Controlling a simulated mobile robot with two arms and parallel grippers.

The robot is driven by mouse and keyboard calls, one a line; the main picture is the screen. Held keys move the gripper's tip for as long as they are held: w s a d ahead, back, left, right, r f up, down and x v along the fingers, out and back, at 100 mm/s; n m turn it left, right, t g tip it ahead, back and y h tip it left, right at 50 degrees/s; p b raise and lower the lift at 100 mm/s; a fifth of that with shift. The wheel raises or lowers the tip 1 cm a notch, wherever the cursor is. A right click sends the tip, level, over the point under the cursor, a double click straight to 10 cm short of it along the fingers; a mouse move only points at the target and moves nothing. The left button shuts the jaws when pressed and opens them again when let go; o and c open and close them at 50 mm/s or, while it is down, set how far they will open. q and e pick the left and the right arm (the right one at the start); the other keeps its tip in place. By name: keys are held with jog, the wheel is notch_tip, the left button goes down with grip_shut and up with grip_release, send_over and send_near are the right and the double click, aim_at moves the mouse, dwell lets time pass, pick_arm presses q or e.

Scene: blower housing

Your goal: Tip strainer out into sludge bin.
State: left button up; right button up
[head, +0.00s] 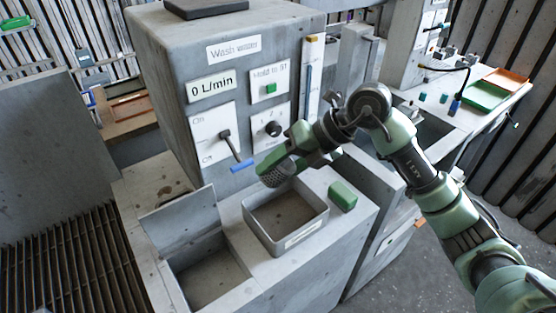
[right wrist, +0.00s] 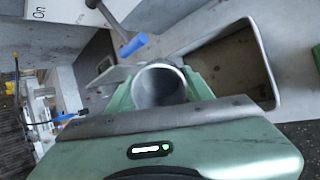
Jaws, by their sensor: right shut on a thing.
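My right gripper (head: 272,164) is shut on the strainer (head: 279,174), a small grey mesh cylinder. The right wrist view shows the strainer (right wrist: 160,86) between the two green fingers (right wrist: 160,88), with its round opening facing that camera. An open grey rectangular bin with a label on its front, apparently the sludge bin (head: 291,241), stands on the ledge. The strainer is above the bin's far left side, apart from it. In the right wrist view the bin (right wrist: 262,45) lies to the right of the strainer. My left gripper is not in view.
A grey wash station (head: 180,72) with a blue-tipped lever (head: 228,145) and a gauge reading 0 L/min stands close behind the gripper. A green block (head: 342,195) sits right of the bin. A recessed basin (head: 208,278) with a raised plate is at the left.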

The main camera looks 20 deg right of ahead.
jog(key=shift+r+g+h+p, duration=0.2)
jog(key=shift+r+h+p, duration=0.6)
jog(key=shift+p, duration=0.85)
jog(key=shift+r+g+h+p, duration=0.2)
jog(key=shift+r+h+p, duration=0.15)
jog(key=shift+h+p, duration=1.05)
jog(key=h+p, duration=0.2)
jog(key=p, duration=0.1)
jog(key=shift+r+n, duration=0.3)
jog(key=shift+r, duration=0.05)
jog(key=shift+g+h+p, duration=0.3)
jog(key=shift+h+p, duration=0.1)
jog(key=shift+h, duration=0.2)
jog(key=shift+f, duration=0.1)
